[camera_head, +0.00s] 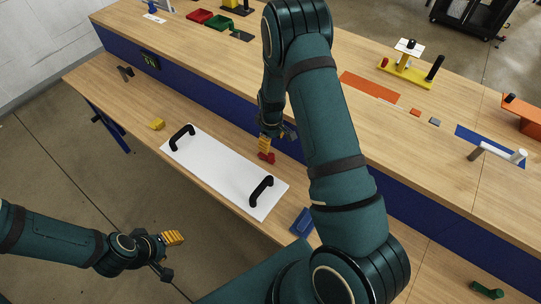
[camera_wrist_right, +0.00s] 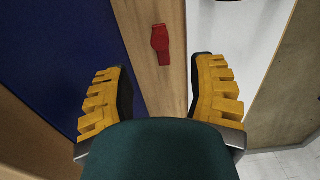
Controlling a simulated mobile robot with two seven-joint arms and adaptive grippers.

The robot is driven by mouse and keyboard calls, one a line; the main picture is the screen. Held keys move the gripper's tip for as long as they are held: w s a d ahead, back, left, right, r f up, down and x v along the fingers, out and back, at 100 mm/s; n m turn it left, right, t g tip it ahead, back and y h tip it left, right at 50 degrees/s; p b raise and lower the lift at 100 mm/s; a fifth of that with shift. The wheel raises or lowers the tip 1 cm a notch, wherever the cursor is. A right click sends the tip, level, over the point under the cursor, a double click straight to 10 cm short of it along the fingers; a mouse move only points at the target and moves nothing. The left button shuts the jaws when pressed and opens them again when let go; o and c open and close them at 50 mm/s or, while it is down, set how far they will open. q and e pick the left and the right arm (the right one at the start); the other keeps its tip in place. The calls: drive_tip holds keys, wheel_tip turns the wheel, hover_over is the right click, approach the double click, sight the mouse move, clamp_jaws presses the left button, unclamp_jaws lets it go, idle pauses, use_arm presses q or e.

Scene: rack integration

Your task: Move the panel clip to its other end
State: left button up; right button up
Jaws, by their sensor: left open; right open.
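A small red clip-like piece (camera_head: 267,157) lies on the lower bench by the far long edge of the white panel (camera_head: 222,172). In the right wrist view the red piece (camera_wrist_right: 160,44) rests on bare wood between the blue wall and the panel (camera_wrist_right: 232,45), apart from both. My right gripper (camera_head: 272,140) is open and empty above it, with the red piece beyond the fingertips (camera_wrist_right: 163,68). The panel lies flat with two black handles (camera_head: 182,137). My left gripper (camera_head: 171,254) is open and empty over the floor, in front of the bench.
A yellow block (camera_head: 157,124) lies beyond the panel's left end and a blue block (camera_head: 303,221) near its right end. The blue riser (camera_head: 205,90) backs the lower bench. The upper bench holds trays and a yellow fixture (camera_head: 408,73).

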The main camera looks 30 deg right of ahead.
sight(271, 155)
wheel_tip(271, 155, down, 10)
drive_tip(key=shift+r, duration=0.1)
idle(0.4)
clamp_jaws()
